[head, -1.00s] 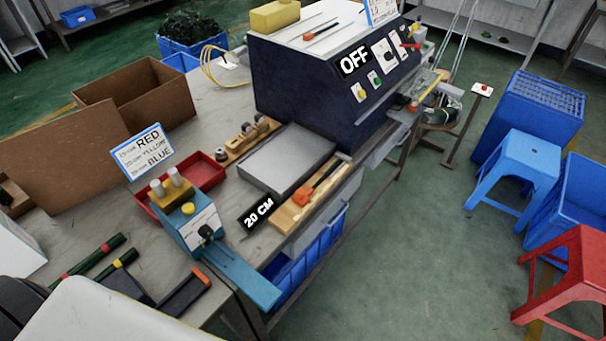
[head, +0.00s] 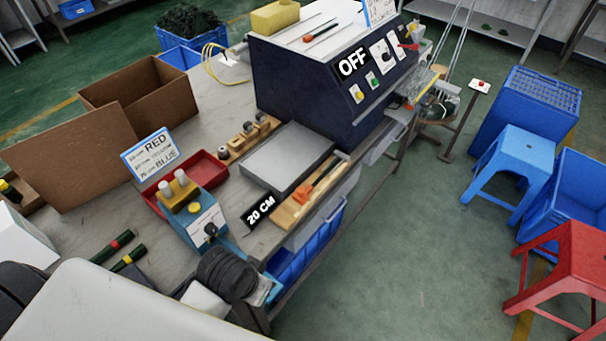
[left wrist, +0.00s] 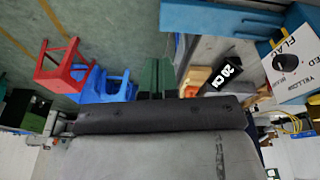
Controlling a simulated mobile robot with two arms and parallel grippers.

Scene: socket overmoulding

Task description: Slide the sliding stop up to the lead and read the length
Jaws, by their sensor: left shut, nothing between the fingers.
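The wooden gauge board (head: 285,214) lies at the front edge of the bench beside a black "20 CM" sign (head: 260,209). An orange piece (head: 303,196), apparently the sliding stop, sits on the board. A thin strip runs behind it; I cannot tell whether this is the lead. My left gripper's dark hand (head: 228,273) is over the blue fixture's arm, in front of the board and apart from it; its fingertips are unclear there. In the left wrist view its green fingers (left wrist: 157,65) are shut and empty, left of the sign (left wrist: 228,74). My right gripper is not in view.
The blue fixture (head: 205,222) with a knob stands left of the board, by a red tray (head: 212,169). A grey plate (head: 287,160) and the dark machine marked OFF (head: 320,90) are behind. Dark green handles (head: 112,246) lie at left. Floor to the right is clear before the stools.

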